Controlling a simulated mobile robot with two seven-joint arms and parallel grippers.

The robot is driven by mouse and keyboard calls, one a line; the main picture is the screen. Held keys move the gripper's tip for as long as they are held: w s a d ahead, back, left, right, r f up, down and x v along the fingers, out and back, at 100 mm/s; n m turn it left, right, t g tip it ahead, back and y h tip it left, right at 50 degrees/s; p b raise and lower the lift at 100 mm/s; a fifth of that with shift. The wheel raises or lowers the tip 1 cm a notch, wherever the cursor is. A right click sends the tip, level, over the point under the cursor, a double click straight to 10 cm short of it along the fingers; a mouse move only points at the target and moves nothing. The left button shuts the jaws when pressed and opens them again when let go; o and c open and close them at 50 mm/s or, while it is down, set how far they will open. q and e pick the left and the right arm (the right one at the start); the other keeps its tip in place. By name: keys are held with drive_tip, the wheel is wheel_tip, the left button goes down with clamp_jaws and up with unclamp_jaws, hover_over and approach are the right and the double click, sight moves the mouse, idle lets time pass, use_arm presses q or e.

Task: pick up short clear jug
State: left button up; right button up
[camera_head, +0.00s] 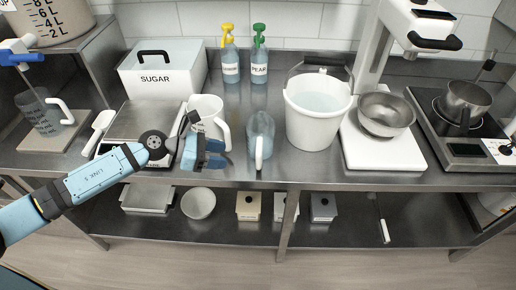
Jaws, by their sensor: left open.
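A clear jug (265,124) with a white handle facing the front edge stands on the steel counter, near the middle. Another clear jug (38,114) with dark markings and a white handle stands at the far left on a flat board. I cannot tell for sure which one is the short one. My left gripper (214,151) is open and empty at the counter's front edge. It is left of the middle clear jug, apart from it, and in front of a white jug (206,108), whose lower part it partly hides. My right gripper is not in view.
A white bucket (316,118) stands right of the middle jug. A steel bowl (386,113) sits on a white mixer base. A sugar box (164,75), a scale (140,118) and two pump bottles (230,66) stand left and behind. A shelf (240,230) runs below.

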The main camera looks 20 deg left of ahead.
sight(260, 143)
use_arm(q)
drive_tip(key=p+x, duration=0.2)
drive_tip(key=x, duration=0.5)
drive_tip(key=shift+w+d+f, duration=0.15)
drive_tip(key=shift+w+d, duration=0.1)
drive_tip(key=shift+d, duration=0.05)
drive_tip(key=p+x, duration=0.1)
drive_tip(key=x, duration=0.5)
drive_tip(key=shift+s, duration=0.1)
drive_tip(key=shift+a+f, duration=0.1)
drive_tip(key=shift+c, duration=1.3)
clamp_jaws()
